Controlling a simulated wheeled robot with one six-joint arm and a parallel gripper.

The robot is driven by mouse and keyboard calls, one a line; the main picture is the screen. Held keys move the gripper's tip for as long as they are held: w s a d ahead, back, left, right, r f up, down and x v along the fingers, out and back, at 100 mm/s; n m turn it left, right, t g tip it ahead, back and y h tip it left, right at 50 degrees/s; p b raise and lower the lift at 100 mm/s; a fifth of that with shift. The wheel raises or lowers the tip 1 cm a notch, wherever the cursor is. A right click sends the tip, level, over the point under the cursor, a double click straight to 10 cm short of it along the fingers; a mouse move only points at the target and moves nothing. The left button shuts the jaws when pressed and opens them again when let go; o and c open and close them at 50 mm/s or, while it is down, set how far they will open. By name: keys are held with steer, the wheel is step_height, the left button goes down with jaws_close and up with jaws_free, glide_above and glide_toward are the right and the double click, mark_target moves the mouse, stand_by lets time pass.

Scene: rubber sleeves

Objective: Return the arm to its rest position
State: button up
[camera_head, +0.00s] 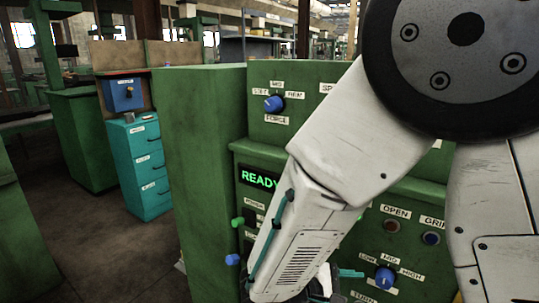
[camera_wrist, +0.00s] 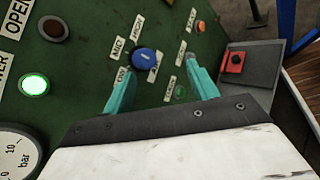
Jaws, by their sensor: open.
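My arm crosses the right half of the head view in front of a green machine panel, bent down toward the lower middle. My gripper is mostly hidden at the bottom edge there, with a teal finger (camera_head: 350,273) showing in front of the panel. In the wrist view my gripper (camera_wrist: 160,66) is open, its two teal fingers apart with nothing between them. Beyond the fingers is the panel face with a blue knob (camera_wrist: 145,58). Whether the fingertips touch the panel cannot be told.
The green machine (camera_head: 205,150) stands close in front, with a lit READY display (camera_head: 259,179), knobs and buttons. A teal drawer cabinet (camera_head: 142,168) stands to the left. The floor (camera_head: 100,245) at the left is clear. A pressure gauge (camera_wrist: 15,150) is at the wrist view's lower left.

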steer(key=s+d+r+m+g+y, duration=0.1)
steer(key=s+d+r+m+y, duration=0.3)
steer(key=s+r+m+y, duration=0.2)
steer(key=s+d+r+m+g+y, duration=0.1)
steer(key=s+d+r+m+y, duration=0.4)
steer(key=s+r+m+y, duration=0.2)
steer(key=shift+s+r+m, duration=0.3)
steer(key=shift+s+r, duration=0.3)
steer(key=shift+r, duration=0.7)
